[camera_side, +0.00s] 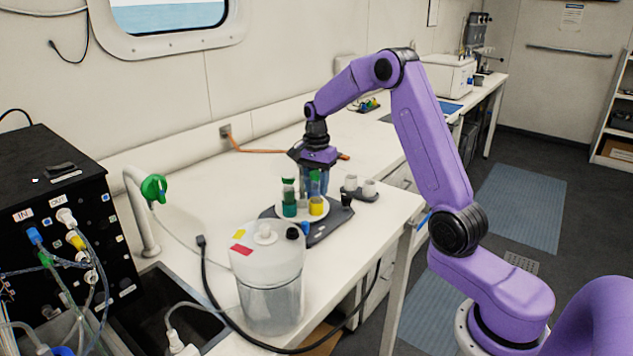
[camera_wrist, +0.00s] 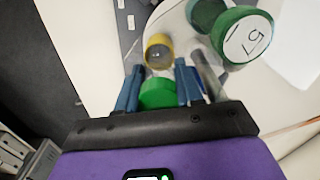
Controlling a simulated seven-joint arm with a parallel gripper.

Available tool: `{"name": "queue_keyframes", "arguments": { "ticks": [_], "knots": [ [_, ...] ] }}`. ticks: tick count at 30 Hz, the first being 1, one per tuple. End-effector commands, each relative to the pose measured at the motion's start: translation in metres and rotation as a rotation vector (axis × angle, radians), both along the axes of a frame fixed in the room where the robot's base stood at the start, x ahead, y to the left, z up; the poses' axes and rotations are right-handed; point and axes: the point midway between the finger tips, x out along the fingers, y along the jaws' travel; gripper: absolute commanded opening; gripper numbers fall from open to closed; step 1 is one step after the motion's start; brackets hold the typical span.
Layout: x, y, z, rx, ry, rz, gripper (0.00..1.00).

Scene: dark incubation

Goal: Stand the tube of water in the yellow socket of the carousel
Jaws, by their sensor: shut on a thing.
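My gripper (camera_side: 315,182) points down over the white carousel disc (camera_side: 284,214). In the wrist view my gripper (camera_wrist: 160,80) has its blue fingers closed on a tube with a green cap (camera_wrist: 158,94); the body below the cap is mostly hidden. The yellow socket (camera_side: 316,207) is on the carousel just in front of and below the fingers. In the wrist view the yellow socket (camera_wrist: 157,42) shows just beyond the held cap; whether the tube's lower end is in line with it I cannot tell.
A clear vessel with a white lid (camera_side: 267,252) stands in front of the carousel. A dark holder with white cups (camera_side: 361,191) is to its right. A black cable (camera_side: 207,275) runs around the vessel. The bench behind and left of the carousel is mostly clear.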

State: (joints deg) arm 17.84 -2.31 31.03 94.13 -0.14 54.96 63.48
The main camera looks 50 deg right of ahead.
Motion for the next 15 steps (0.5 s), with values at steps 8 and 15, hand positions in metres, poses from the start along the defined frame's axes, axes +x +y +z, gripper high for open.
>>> {"name": "queue_keyframes", "arguments": {
  "ticks": [8, 15],
  "knots": [
    [-0.0001, 0.0001, -0.0036, 0.0, 0.0, 0.0, 0.06],
    [-0.0001, 0.0, -0.0035, 0.0, 0.0, 0.0, 0.49]
  ]
}}
